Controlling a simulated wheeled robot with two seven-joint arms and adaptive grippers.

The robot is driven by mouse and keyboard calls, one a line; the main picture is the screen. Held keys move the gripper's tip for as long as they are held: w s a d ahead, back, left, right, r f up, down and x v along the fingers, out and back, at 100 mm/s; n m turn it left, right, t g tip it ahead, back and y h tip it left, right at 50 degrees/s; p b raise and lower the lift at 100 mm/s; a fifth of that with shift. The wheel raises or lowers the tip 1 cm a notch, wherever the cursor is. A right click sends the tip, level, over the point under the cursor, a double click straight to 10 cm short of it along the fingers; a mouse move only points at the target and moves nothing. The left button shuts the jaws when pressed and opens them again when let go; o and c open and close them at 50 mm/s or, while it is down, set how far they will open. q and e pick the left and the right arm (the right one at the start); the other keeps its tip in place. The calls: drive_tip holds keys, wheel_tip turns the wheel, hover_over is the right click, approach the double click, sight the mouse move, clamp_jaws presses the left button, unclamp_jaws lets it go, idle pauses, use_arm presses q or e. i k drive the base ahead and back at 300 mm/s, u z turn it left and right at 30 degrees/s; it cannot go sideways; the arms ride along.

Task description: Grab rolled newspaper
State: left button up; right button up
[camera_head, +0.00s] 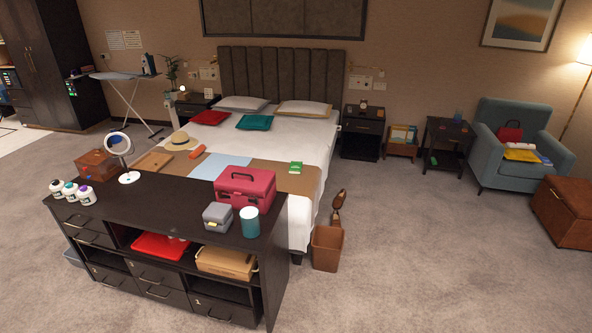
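I cannot pick out a rolled newspaper for certain. A small orange roll-like object (197,151) lies on the bed next to a straw hat (181,141); it is too small to tell what it is. A brown wooden rack (401,150) with papers or magazines in it stands on the floor right of the nightstand. A yellow and white folded item (521,154) lies on the blue armchair's seat. Neither of my grippers shows in the head view.
A dark low cabinet (160,205) stands in front, with a red case (245,188), a grey box (217,217), a teal canister (250,222), a round mirror (119,145) and bottles on top. A brown bin (327,248) stands beside it. The carpet (440,250) on the right is clear.

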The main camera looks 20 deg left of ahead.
sight(524, 146)
drive_tip(key=z, duration=0.4)
drive_tip(key=i, duration=2.15)
drive_tip(key=z, duration=1.55)
drive_tip(key=i, duration=3)
drive_tip(key=u, duration=1.25)
drive_tip(key=i, duration=2.05)
drive_tip(key=u, duration=0.05)
